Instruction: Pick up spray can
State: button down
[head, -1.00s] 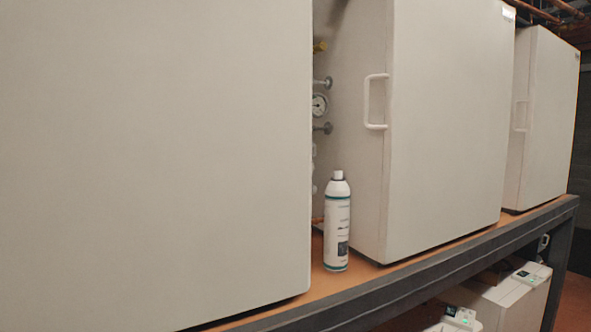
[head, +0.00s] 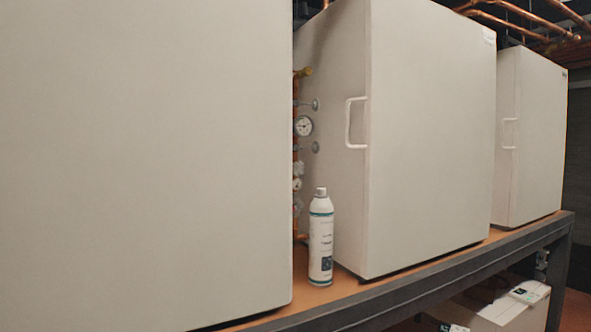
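The spray can (head: 320,240) is a white cylinder with a rounded shoulder, a small white cap, dark teal bands and a dark patch low on its label. It stands upright on the orange-brown shelf (head: 345,283), near the front edge, in the gap between two large white cabinets. Its whole front side is visible. My gripper is not in view.
White heat pump cabinets stand left (head: 150,160), middle (head: 430,140) and far right (head: 530,140) of the can. Behind it are copper pipes, valves and a gauge (head: 304,126). A dark metal beam (head: 420,292) edges the shelf; white boxes (head: 510,306) sit below.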

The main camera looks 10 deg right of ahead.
aim_at(321, 212)
jog(key=i+l+u, duration=0.1)
jog(key=l, duration=0.25)
jog(key=i+l, duration=0.2)
jog(key=l, duration=0.2)
jog(key=i+l+u, duration=0.15)
jog(key=l, duration=0.25)
jog(key=i+l, duration=0.1)
jog(key=l, duration=0.3)
jog(key=u, duration=0.05)
